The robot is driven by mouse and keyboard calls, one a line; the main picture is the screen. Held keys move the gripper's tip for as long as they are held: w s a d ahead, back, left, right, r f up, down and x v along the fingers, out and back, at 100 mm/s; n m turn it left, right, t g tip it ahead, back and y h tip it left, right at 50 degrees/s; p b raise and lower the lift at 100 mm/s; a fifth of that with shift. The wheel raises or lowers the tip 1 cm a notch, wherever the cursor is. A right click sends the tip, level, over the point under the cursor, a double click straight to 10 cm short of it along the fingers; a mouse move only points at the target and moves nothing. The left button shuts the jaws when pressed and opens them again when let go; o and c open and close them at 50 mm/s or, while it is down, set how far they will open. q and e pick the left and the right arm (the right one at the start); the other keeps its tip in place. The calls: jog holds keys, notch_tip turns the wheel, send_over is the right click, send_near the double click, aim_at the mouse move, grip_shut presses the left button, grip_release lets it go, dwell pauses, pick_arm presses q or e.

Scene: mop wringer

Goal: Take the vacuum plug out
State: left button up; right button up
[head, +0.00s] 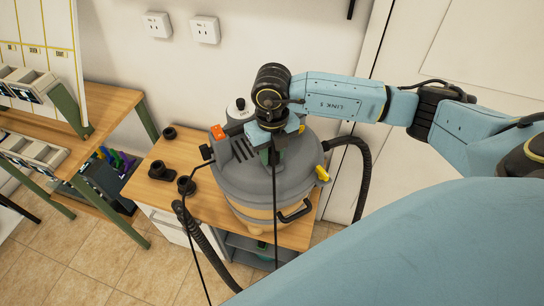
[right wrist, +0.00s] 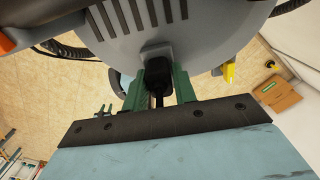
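The grey round vacuum (head: 262,185) stands on a wooden-topped cart. My right gripper (head: 274,152) reaches down over its top from the right. In the right wrist view, the black vacuum plug (right wrist: 158,66) sits between the green fingers of my right gripper (right wrist: 160,84), against the grey vacuum housing (right wrist: 210,35). The fingers lie close on both sides of the plug and look shut on it. A dark cord (head: 276,215) hangs below the gripper. How deep the plug sits is hidden. My left gripper is not in view.
A wooden cart top (head: 170,152) holds small black fittings (head: 161,171) left of the vacuum. Black hoses (head: 355,165) curve at its sides. Wall sockets (head: 206,29) are behind. A workbench (head: 110,105) stands at left. A cardboard box (right wrist: 278,95) is at right in the wrist view.

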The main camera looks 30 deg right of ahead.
grip_shut()
jog(key=shift+r, duration=0.1)
jog(key=shift+r, duration=0.15)
jog(key=shift+r+p, duration=1.9)
jog(key=shift+r, duration=0.55)
